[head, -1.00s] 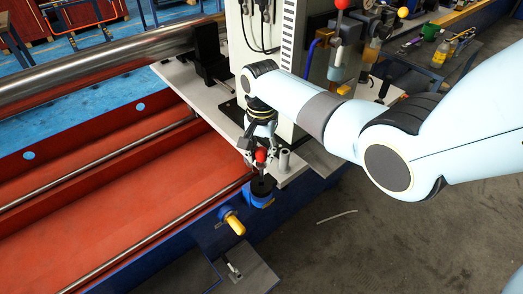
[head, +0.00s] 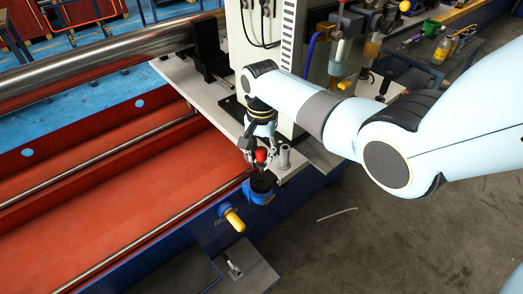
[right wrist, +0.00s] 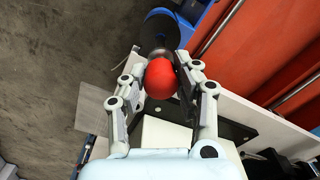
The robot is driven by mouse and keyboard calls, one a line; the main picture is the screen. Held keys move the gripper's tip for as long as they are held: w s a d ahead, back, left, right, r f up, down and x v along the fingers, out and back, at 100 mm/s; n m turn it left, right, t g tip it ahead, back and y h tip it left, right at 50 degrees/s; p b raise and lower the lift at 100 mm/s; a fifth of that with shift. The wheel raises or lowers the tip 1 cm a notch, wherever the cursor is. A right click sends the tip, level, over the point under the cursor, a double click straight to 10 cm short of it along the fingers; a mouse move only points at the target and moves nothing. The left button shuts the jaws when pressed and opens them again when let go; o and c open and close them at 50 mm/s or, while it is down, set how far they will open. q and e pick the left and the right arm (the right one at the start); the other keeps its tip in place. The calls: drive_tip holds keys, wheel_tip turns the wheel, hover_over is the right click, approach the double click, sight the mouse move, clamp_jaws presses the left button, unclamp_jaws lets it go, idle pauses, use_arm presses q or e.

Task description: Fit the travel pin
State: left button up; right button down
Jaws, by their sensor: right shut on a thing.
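A red ball knob (head: 261,154) sits between the fingers of my right gripper (head: 256,158), which is shut on it. I take it to be the travel pin's head. In the right wrist view the red knob (right wrist: 160,78) lies between both fingers of the right gripper (right wrist: 162,68), with a grey collar just beyond it. Beyond the collar is a black round part (right wrist: 160,30). In the head view a blue bracket with a dark round top (head: 261,190) is just below the knob. The pin's lower part is hidden; I cannot tell whether it enters the bracket. My left gripper is out of view.
A grey upright post (head: 284,155) stands close right of the gripper on a pale plate (head: 215,111). A yellow-ended handle (head: 235,221) juts out below the bracket. The red machine bed (head: 90,215) lies left. Open floor (head: 390,245) is at right.

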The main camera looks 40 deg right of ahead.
sight(261, 163)
drive_tip(key=shift+f+b, duration=2.4)
drive_tip(key=shift+f, duration=1)
drive_tip(key=c, duration=1.4)
unclamp_jaws()
drive_tip(key=shift+f, duration=0.15)
drive_tip(key=shift+c, duration=0.2)
drive_tip(key=o, duration=0.5)
drive_tip(key=shift+o, duration=0.2)
wheel_tip(261, 163, up, 12)
drive_tip(key=shift+r, duration=0.1)
